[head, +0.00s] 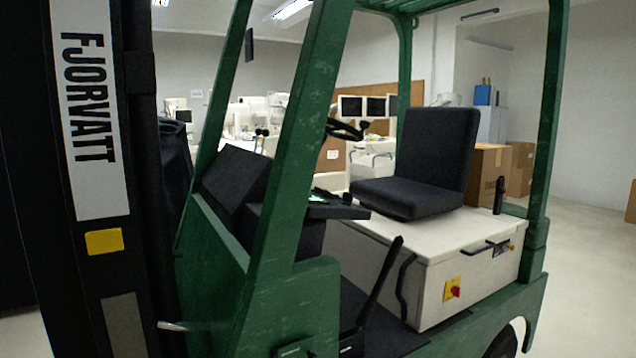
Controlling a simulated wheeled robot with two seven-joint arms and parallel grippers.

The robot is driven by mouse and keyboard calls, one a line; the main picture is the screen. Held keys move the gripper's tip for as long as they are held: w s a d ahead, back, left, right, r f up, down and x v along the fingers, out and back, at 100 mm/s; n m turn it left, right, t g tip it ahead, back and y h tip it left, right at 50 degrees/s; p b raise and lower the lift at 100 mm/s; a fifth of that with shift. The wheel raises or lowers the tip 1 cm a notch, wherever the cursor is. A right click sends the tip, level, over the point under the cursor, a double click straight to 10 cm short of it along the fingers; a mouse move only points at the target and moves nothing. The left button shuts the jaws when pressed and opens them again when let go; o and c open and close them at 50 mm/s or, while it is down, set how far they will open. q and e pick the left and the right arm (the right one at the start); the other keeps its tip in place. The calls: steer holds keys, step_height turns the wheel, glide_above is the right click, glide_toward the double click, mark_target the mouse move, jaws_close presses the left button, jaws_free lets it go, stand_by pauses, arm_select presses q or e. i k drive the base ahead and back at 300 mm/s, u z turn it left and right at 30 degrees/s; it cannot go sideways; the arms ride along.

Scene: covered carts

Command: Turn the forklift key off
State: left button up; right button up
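A green forklift (285,190) fills the middle of the head view, seen from its side. A dark dashboard panel (338,210) with a small lit green spot sits behind the green front post, below the steering wheel (345,130). A red rotary knob (455,292) on a yellow plate is on the side of the white seat box (430,280). I cannot make out a separate key, and the post hides part of the dash. Neither of my grippers is in view.
A black seat (425,165) stands on the white box. A black lever (380,280) rises from the footwell. The dark mast (140,180) blocks the left side. Cardboard boxes (490,170) stand behind the forklift, and bare floor (585,270) lies at right.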

mark_target(348, 197)
steer(key=u, duration=0.3)
steer(key=k, duration=0.35)
steer(key=z, duration=0.7)
steer(key=i, duration=1.25)
steer(key=u, duration=0.85)
